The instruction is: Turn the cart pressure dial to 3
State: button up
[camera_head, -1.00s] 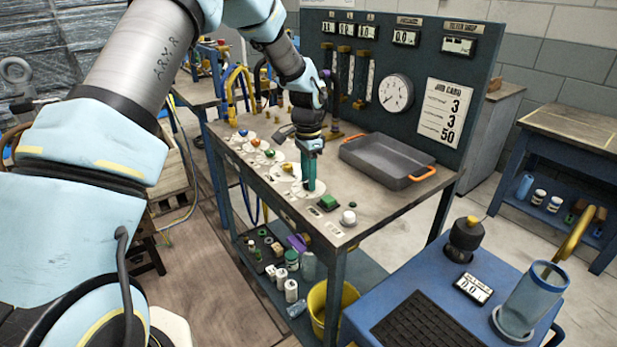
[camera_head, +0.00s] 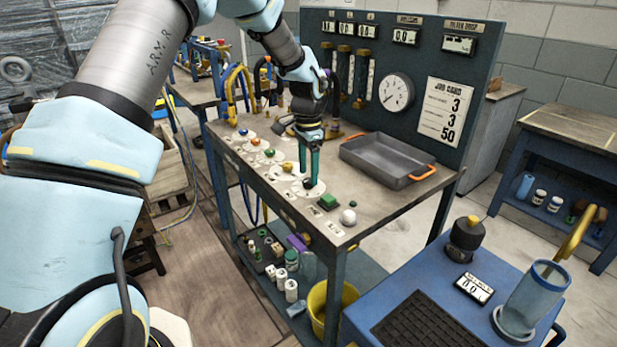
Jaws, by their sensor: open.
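The cart (camera_head: 275,205) has a row of round white dial plates with coloured knobs along its front edge. My gripper (camera_head: 308,178) points down over the plate nearest the green button, with its two green fingers apart and a gap between them. A small dark reddish knob (camera_head: 307,184) shows at the fingertips. I cannot tell whether the fingers touch it. The dial labels and the knob's setting are too small to read, so I cannot tell which dial is pressure. A round gauge (camera_head: 396,92) is on the back panel.
A grey tray (camera_head: 385,160) with orange handles lies behind my gripper. A green button (camera_head: 328,201) and a white knob (camera_head: 348,217) sit to the right. A job card (camera_head: 447,111) shows 3, 3 and 50. Hoses (camera_head: 237,90) rise at the cart's far left.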

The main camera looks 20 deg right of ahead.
aim_at(308, 180)
notch_tip(308, 180, up, 9)
jog(key=b, duration=0.1)
jog(key=shift+b, duration=0.35)
jog(key=shift+w+a+f, duration=0.1)
